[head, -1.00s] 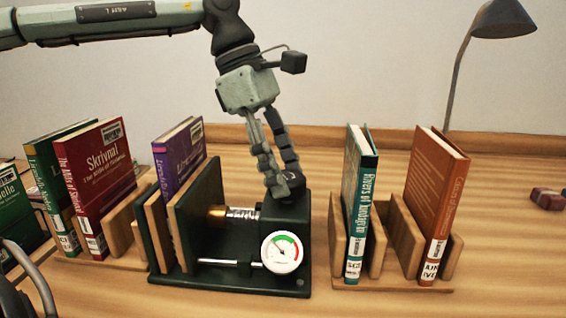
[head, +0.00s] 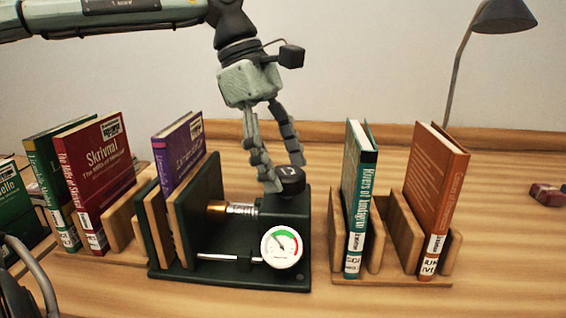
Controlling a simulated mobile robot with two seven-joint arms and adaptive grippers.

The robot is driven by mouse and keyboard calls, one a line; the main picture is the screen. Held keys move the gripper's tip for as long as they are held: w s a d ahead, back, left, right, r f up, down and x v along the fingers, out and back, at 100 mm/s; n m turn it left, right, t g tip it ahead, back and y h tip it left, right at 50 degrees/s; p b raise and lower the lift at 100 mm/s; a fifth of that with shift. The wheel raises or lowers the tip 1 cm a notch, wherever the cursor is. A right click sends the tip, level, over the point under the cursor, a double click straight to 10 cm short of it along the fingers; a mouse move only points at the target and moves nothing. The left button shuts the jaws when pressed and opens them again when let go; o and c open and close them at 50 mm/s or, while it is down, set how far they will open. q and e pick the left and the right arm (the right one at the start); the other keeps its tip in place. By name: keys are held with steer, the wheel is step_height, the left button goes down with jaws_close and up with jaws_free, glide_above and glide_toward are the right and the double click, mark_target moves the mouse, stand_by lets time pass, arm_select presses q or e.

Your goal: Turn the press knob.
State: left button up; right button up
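The book press (head: 230,272) is a dark green base with upright plates at its left and a block at its right. The round black press knob (head: 291,181) sits on top of the block. A white dial gauge (head: 281,247) with green and red bands is on the block's front. A purple book (head: 180,155) stands between the press plates. My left gripper (head: 284,174) points down at the knob. Its fingers are spread, one tip at the knob's left and the other behind it. Whether they touch the knob is unclear. My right gripper is not in view.
Wooden racks hold a maroon book (head: 95,185) and green books at left, and a teal book (head: 360,200) and an orange book (head: 437,200) at right. A lamp (head: 500,18) stands behind at right. Small red blocks (head: 547,194) lie far right. The table between is clear.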

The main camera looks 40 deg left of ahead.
arm_select(q)
steer(key=v, duration=1.2)
steer(key=x, duration=1.2)
steer(key=shift+f, duration=0.1)
